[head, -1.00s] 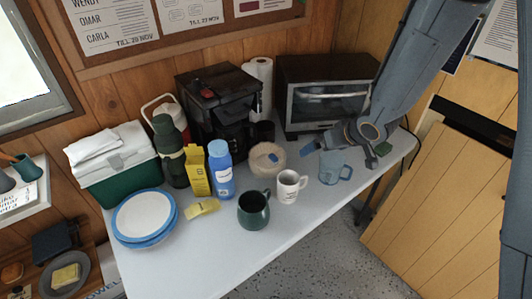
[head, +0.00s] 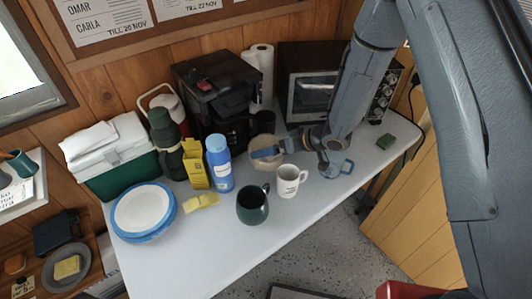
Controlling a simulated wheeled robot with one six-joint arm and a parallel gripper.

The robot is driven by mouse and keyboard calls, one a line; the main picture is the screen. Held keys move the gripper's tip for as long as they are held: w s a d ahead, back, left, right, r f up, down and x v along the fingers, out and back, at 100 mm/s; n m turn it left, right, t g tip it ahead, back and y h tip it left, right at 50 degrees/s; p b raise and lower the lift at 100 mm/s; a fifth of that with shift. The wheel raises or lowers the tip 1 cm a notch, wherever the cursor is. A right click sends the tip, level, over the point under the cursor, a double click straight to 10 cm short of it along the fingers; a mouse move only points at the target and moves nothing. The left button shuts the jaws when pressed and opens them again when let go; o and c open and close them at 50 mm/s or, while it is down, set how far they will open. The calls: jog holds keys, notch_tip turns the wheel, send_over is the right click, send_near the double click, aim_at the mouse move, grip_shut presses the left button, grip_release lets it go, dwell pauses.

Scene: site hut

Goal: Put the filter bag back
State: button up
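A flat yellow packet (head: 201,201) lies on the white table in front of a yellow carton (head: 196,165); I cannot tell which of these, if either, is the filter bag. A round beige item (head: 262,146) lies behind the white mug, partly covered by my gripper. A black coffee machine (head: 215,95) stands at the back.
Blue-rimmed plates (head: 143,212) and a green cooler (head: 124,176) are at left. The table's front is clear.

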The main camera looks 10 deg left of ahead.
jog(key=shift+p+x, duration=0.4)
jog(key=shift+x, duration=1)
jog(key=c, duration=1.2)
jog(key=shift+o, duration=0.2)
jog(key=shift+r+b, duration=0.15)
jog(key=shift+b, duration=0.15)
